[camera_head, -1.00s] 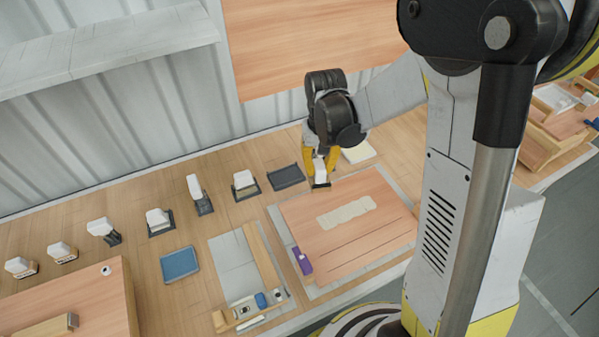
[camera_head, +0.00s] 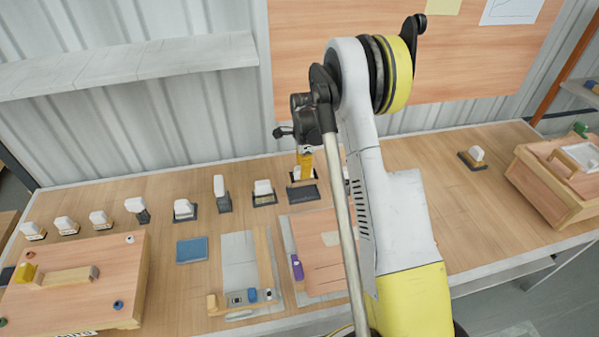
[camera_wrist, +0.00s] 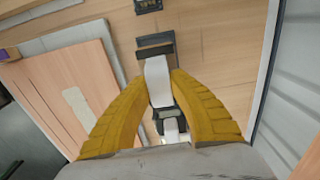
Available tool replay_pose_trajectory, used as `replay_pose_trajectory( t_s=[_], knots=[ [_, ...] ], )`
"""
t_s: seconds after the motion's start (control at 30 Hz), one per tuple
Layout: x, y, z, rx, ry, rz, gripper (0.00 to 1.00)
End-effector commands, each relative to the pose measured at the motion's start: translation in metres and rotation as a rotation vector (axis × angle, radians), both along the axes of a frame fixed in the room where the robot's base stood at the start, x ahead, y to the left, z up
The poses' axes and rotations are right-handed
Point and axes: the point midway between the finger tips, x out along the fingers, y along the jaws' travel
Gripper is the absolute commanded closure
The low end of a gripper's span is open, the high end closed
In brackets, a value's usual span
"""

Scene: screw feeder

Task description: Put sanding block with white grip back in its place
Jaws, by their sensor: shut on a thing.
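The sanding block with white grip (camera_wrist: 158,78) is held between the yellow fingers of my gripper (camera_wrist: 161,88) in the wrist view. Its dark base shows at the grip's far end. In the head view my gripper (camera_head: 304,170) holds the block just behind a dark, flat, empty-looking rest (camera_head: 303,195) in the row on the bench. I cannot tell whether the block touches the bench or hangs a little above it. A second white-gripped piece (camera_wrist: 171,130) shows below the held block in the wrist view, partly hidden by my gripper.
Several white-gripped blocks stand in a row to the left, the nearest a block on a dark base (camera_head: 263,190). A blue pad (camera_head: 192,250) and a wooden board (camera_head: 318,225) lie in front. The corrugated wall (camera_head: 215,120) is close behind. My arm hides bench to the right.

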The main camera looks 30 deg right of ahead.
Motion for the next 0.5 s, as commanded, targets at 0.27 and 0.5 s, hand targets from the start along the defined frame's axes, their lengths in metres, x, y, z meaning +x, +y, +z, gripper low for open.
replay_pose_trajectory(
  t_s=[0.27,0.5],
  knots=[
    [0.000,0.001,-0.001,0.000,-0.001,0.003,1.00],
    [0.000,0.001,-0.018,0.000,-0.001,0.003,1.00]
  ],
)
